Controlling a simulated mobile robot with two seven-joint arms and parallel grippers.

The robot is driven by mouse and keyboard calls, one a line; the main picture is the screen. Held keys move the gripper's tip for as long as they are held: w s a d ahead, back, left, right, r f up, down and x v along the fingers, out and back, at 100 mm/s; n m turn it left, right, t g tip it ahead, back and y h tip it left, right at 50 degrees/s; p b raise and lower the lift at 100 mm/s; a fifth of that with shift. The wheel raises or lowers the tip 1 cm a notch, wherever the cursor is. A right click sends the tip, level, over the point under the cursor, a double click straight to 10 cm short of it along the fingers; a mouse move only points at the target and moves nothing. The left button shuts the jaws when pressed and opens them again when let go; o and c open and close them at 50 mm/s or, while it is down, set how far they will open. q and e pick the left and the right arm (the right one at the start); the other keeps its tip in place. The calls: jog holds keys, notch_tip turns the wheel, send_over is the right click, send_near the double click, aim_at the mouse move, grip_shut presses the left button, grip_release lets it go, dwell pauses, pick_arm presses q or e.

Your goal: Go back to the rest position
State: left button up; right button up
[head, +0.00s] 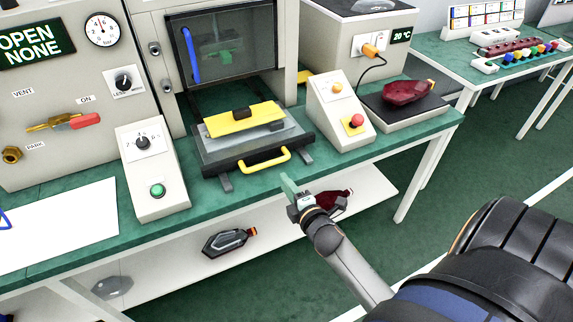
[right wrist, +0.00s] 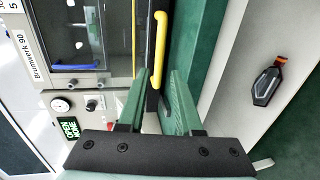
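My right gripper (head: 288,186) is in front of the bench edge, just right of the drawer's yellow handle (head: 265,161). In the right wrist view its two green fingers (right wrist: 158,85) stand apart with nothing between them. The yellow handle (right wrist: 160,48) shows just past the fingertips, apart from them as far as I can tell. My left gripper does not show directly. A green shape (head: 226,56) shows in the dark window of the machine; I cannot tell whether it is a reflection.
The drawer (head: 215,155) sticks out under a yellow-topped block. A red lamp (head: 405,92) lies on a black plate at right. A dark red lamp (head: 345,196) and a grey lamp (head: 222,243) lie on the lower shelf. Button boxes (head: 150,185) and (head: 333,122) flank the drawer.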

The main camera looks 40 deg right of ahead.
jog(key=shift+s, duration=0.15)
dwell(0.5)
jog(key=s+a+f+m+g+y, duration=0.2)
jog(key=s+a+f+m, duration=0.3)
jog(key=s+a, duration=0.3)
jog(key=s+a+f+m+g+y, duration=0.3)
jog(key=s+a+f+m, duration=0.3)
jog(key=s+a+m, duration=0.2)
jog(key=s+a+g, duration=0.1)
jog(key=s, duration=0.1)
jog(key=shift+s+a+f+m+y, duration=0.2)
jog(key=shift+s+a+m+y, duration=0.1)
jog(key=shift+s, duration=0.1)
dwell(0.6)
